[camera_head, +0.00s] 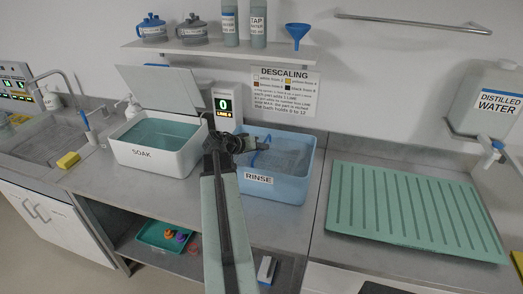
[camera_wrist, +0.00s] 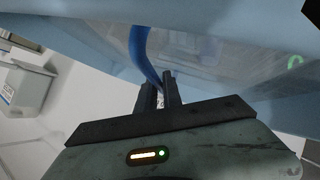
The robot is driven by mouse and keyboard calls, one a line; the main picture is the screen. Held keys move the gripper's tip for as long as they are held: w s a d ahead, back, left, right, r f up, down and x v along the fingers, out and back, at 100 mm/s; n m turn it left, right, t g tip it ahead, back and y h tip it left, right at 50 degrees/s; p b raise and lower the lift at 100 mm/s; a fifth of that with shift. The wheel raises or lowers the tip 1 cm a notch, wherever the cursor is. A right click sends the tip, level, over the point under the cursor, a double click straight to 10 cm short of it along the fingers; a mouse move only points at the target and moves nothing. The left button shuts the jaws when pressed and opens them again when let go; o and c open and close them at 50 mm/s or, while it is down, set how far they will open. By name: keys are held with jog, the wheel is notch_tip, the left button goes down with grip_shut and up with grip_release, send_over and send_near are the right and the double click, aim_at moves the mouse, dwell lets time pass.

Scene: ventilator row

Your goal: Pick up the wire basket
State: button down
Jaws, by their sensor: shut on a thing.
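The wire basket shows mainly as its blue curved handle (camera_head: 260,150) at the left side of the blue RINSE tub (camera_head: 258,180). Its mesh is hard to make out inside the tub. In the wrist view the blue handle (camera_wrist: 143,50) runs down between the dark fingers of my gripper (camera_wrist: 160,88). My gripper (camera_head: 243,143) is at the tub's left rim and is shut on the handle. My arm hides part of the tub's left side.
The white SOAK tub (camera_head: 155,158) with its raised lid (camera_head: 158,88) stands left of the RINSE tub. A counter display (camera_head: 223,105) stands behind. A green ribbed drain mat (camera_head: 410,215) lies to the right. A shelf (camera_head: 220,47) with bottles hangs above.

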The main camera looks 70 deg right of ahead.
notch_tip(320, 180, up, 17)
jog(key=p, duration=1.6)
jog(key=shift+f, duration=0.1)
